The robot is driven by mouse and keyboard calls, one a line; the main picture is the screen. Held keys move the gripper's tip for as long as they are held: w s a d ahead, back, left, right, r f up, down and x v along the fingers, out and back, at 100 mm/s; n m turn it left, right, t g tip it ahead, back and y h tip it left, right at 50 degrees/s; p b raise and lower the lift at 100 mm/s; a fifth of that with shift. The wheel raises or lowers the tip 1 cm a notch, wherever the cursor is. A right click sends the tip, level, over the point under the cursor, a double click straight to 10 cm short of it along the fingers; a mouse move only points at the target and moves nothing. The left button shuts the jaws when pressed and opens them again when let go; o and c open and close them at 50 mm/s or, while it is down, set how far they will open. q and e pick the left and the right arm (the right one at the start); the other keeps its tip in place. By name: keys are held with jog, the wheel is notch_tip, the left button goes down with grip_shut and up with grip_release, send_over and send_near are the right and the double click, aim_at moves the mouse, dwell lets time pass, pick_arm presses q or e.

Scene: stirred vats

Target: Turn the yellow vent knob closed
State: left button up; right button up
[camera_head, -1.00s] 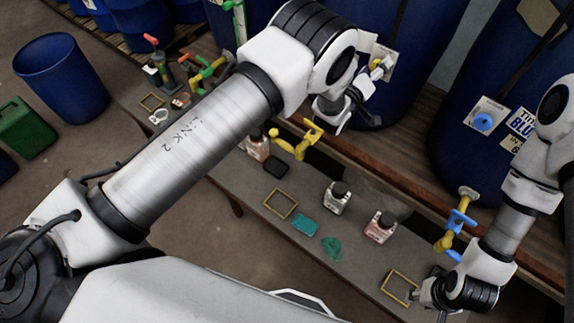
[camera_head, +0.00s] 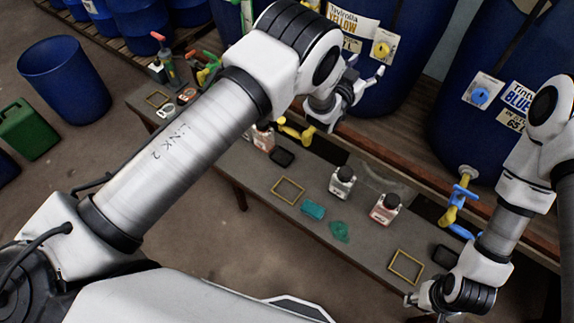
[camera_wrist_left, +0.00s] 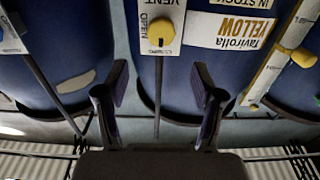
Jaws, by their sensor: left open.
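The yellow vent knob (camera_head: 383,48) sits on a white plate on the blue vat (camera_head: 400,82) with the Tavirolla Yellow label (camera_head: 352,20).
A blue vat with a blue knob (camera_head: 480,96) stands to the right, with a blue-handled yellow tap (camera_head: 460,195) below. A yellow tap (camera_head: 296,132) is below my left wrist. The grey bench (camera_head: 262,205) carries bottles (camera_head: 342,181), yellow frames and teal pieces.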

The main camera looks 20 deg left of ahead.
pick_arm(q)
jog(key=s+a+f+g+y+b, duration=0.1)
jog(key=s+a+f+g+b, duration=0.1)
jog(key=f, duration=0.7)
jog(key=s+a+f+n+g+y+b, duration=0.1)
jog(key=s+a+f+b, duration=0.3)
jog(key=f, duration=0.5)
jog(key=s+a+f+g+y+b, duration=0.2)
jog(key=s+a+f+g+b, duration=0.1)
jog(key=s+a+f, duration=0.4)
notch_tip(320, 180, down, 2)
jog(key=shift+a+f+n+g, duration=0.2)
jog(key=shift+a+n+g, duration=0.15)
jog(key=shift+a, duration=0.35)
pick_arm(e)
notch_tip(320, 180, down, 10)
jog(key=w, duration=0.1)
jog(key=shift+w, duration=0.15)
pick_arm(q)
jog(key=shift+w, duration=0.1)
pick_arm(e)
jog(key=shift+d+f, duration=0.1)
